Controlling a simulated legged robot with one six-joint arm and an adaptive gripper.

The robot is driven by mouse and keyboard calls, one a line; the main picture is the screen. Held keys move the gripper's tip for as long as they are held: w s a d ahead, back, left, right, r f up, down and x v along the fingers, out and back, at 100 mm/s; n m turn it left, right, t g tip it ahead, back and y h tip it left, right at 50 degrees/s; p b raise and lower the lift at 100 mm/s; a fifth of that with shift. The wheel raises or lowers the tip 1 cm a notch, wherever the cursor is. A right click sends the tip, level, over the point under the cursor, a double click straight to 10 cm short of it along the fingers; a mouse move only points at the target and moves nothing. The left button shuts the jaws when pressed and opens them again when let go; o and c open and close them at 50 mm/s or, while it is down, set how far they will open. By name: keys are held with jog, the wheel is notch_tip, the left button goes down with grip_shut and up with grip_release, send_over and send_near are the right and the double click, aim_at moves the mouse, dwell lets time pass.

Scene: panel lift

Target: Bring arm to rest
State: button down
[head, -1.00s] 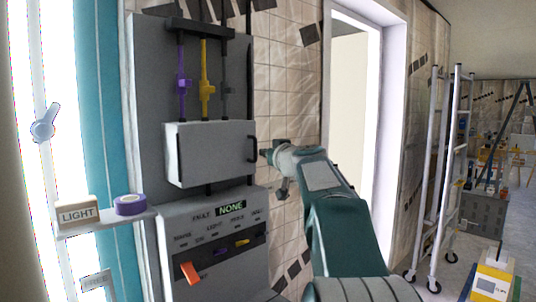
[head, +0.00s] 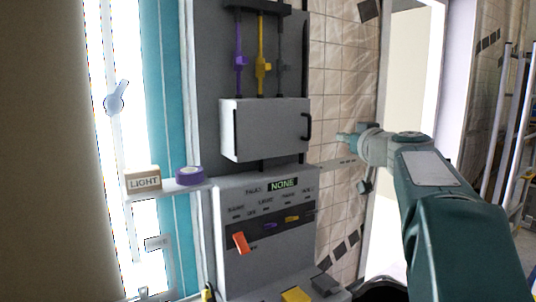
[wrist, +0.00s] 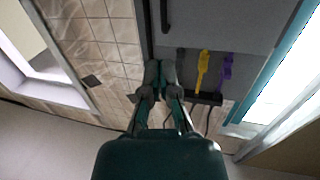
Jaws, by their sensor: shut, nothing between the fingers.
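My gripper (head: 350,137) is at the end of my green arm, in front of the tiled wall to the right of the grey panel box. It is shut and empty. In the wrist view my gripper (wrist: 160,72) shows its two fingers together, close to the lower edge of the grey box (wrist: 235,25) as pictured. In the head view the box (head: 265,128) has a black handle (head: 307,126) on its right side, and a gap shows between the handle and my fingers.
The panel (head: 265,235) below has an orange lever (head: 241,242) and a display reading NONE (head: 283,184). A shelf at left holds a LIGHT block (head: 143,180) and purple tape (head: 189,174). A doorway (head: 405,75) and a metal rack (head: 512,125) stand at right.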

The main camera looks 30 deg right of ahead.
jog(key=s+a+f+n+g+y, duration=0.1)
jog(key=a+f+g+y, duration=0.1)
jog(key=a+f, duration=0.4)
jog(key=s+a+f+g+y, duration=0.1)
jog(key=s+a+f+g, duration=0.15)
jog(key=a, duration=0.65)
jog(key=s+a+f+n+g+y, duration=0.1)
jog(key=a+f+y, duration=0.1)
jog(key=a+f, duration=0.4)
jog(key=s+a+f+g+h, duration=0.1)
jog(key=s+a+f+g, duration=0.2)
jog(key=s+a+f, duration=0.2)
jog(key=s+a+f+g+h, duration=0.1)
jog(key=s+a+f+g, duration=0.2)
jog(key=s+f, duration=0.9)
jog(key=shift+a+f, duration=0.2)
jog(key=shift+a, duration=0.85)
jog(key=shift+g, duration=0.25)
